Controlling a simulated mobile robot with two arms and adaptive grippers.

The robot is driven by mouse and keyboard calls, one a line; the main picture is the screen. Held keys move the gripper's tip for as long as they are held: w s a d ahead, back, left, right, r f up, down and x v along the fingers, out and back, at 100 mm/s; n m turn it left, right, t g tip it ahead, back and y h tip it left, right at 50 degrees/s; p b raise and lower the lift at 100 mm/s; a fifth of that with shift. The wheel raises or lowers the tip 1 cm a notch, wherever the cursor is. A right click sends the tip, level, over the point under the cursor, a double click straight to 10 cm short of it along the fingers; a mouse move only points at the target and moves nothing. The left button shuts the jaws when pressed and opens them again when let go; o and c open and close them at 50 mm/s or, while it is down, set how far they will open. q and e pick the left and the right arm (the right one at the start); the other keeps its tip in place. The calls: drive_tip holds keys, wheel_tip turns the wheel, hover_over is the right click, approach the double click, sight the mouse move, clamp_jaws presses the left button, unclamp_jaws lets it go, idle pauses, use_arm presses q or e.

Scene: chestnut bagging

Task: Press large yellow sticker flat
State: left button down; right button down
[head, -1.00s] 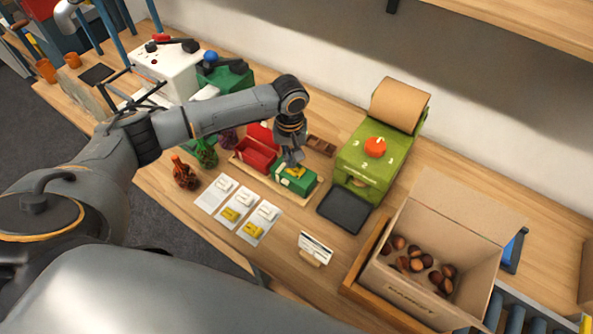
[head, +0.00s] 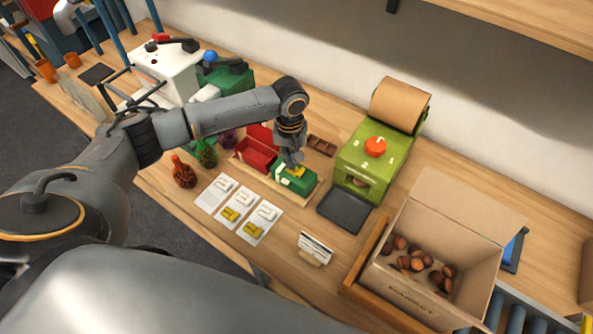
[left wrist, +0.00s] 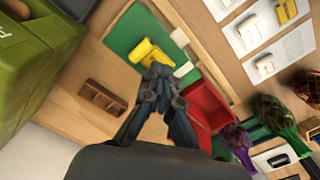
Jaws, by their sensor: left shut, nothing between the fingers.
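The large yellow sticker (left wrist: 147,52) lies on the green box (left wrist: 121,33) in the left wrist view, and its edge looks curled up. In the head view the sticker (head: 298,170) is a small yellow patch on top of the green box (head: 293,182). My left gripper (head: 293,160) is shut and empty, pointing down at the sticker. In the left wrist view its fingertips (left wrist: 157,72) are at the sticker's near edge; I cannot tell whether they touch it. My right gripper is not in view.
An open red box (head: 256,155) stands beside the green box. Sheets with white and yellow stickers (head: 240,208) lie in front. A green machine (head: 367,160), a dark pad (head: 345,208) and a carton of chestnuts (head: 430,255) stand to the right.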

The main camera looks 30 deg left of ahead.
use_arm(q)
drive_tip(key=shift+f, duration=0.7)
drive_tip(key=shift+s+f+p, duration=0.15)
drive_tip(key=shift+s+p, duration=0.05)
drive_tip(key=shift+p, duration=0.2)
idle(2.4)
wheel_tip(320, 180, up, 7)
drive_tip(key=p, duration=0.8)
drive_tip(key=shift+w+p, duration=0.15)
drive_tip(key=shift+p, duration=0.2)
idle(0.7)
